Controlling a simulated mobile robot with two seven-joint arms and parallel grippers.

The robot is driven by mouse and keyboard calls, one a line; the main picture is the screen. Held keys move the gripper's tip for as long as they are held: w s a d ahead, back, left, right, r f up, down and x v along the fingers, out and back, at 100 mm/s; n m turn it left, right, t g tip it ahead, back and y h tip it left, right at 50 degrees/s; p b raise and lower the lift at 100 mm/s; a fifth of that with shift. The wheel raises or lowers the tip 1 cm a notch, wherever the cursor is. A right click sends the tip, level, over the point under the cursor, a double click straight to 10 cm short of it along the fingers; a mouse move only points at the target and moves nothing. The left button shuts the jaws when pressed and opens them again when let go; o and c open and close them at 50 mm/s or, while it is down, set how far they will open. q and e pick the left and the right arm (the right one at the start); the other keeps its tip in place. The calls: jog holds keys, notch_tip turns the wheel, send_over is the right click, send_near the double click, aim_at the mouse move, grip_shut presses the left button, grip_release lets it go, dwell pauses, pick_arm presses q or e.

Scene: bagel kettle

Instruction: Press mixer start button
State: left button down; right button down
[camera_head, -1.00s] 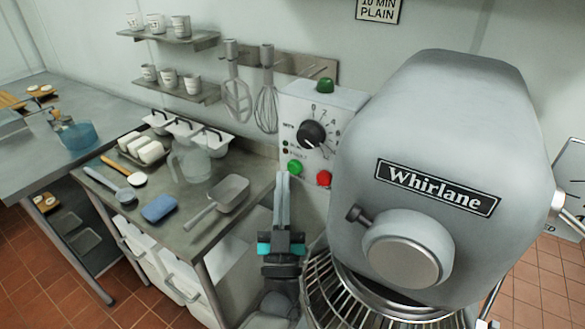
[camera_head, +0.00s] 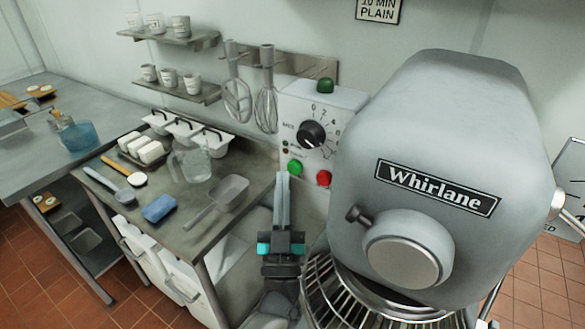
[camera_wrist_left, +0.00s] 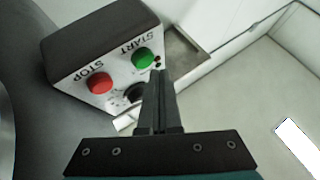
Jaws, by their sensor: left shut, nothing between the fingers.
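The mixer (camera_head: 440,140) is a large grey machine labelled "Whirlane" on the right of the head view. Its white control box (camera_head: 318,117) stands to its left, with a black dial (camera_head: 312,134). The green start button (camera_head: 295,167) and a red stop button (camera_head: 323,178) sit low on the box front. In the left wrist view the green button (camera_wrist_left: 141,57) is labelled START and the red button (camera_wrist_left: 100,82) STOP. My left gripper (camera_head: 283,178) is shut and empty, its tips just below the green button in the head view; a gap cannot be judged. My right gripper is not in view.
A steel table (camera_head: 240,223) left of my left gripper holds a scoop (camera_head: 228,190), a clear jug (camera_head: 190,163), a blue sponge (camera_head: 159,208) and white tubs. The mixer's wire guard (camera_head: 335,295) is close on the right.

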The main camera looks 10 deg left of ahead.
pick_arm(q)
jog(key=shift+w, duration=0.15)
jog(key=shift+w+d, duration=0.15)
jog(key=shift+w, duration=0.1)
